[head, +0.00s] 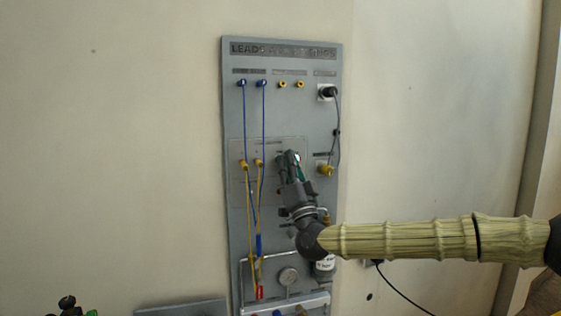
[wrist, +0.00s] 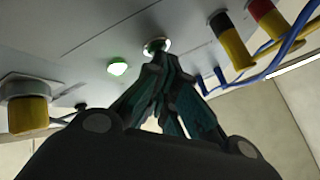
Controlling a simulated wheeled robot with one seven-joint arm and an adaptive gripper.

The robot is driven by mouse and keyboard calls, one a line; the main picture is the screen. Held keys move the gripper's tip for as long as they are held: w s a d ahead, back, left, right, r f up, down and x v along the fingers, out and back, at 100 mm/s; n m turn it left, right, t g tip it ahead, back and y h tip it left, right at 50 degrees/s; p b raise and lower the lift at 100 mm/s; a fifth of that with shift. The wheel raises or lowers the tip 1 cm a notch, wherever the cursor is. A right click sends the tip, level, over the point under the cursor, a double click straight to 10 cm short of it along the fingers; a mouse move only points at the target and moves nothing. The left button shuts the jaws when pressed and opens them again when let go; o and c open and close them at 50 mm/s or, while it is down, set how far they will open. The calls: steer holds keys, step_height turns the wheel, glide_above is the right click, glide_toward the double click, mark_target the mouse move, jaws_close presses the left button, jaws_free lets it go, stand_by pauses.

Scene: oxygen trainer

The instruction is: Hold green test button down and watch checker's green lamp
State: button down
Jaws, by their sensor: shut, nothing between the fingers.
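My gripper (head: 290,158) is shut and empty, pointed at the middle of the grey wall panel (head: 234,120). In the wrist view its fingertips (wrist: 157,58) meet at a round button with a pale metal rim (wrist: 155,45). The fingertips appear to touch it and cover most of its face, with some green showing. How far it is pressed cannot be told. Just left of it, a small green lamp (wrist: 117,67) glows brightly. In the head view my gripper hides both the button and the lamp.
Blue and yellow leads (head: 264,125) hang left of my gripper. Yellow plugs (wrist: 232,42) stick out close by in the wrist view. A yellow-capped fitting (wrist: 28,112) stands on the other side. A black cable (head: 339,110) loops at right.

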steer(key=shift+s, duration=0.15)
steer(key=shift+s+d+b, duration=0.3)
steer(key=shift+s+b, duration=0.25)
steer(key=shift+s, duration=0.05)
steer(key=shift+s+d+b, duration=0.25)
steer(key=shift+s+b, duration=0.1)
steer(key=shift+s, duration=0.45)
steer(key=shift+s+d+b, duration=0.25)
steer(key=shift+s+b, duration=0.05)
steer(key=shift+s, duration=0.5)
steer(key=shift+s+d+b, duration=0.25)
steer(key=shift+s+b, duration=0.1)
steer(key=shift+s, duration=0.45)
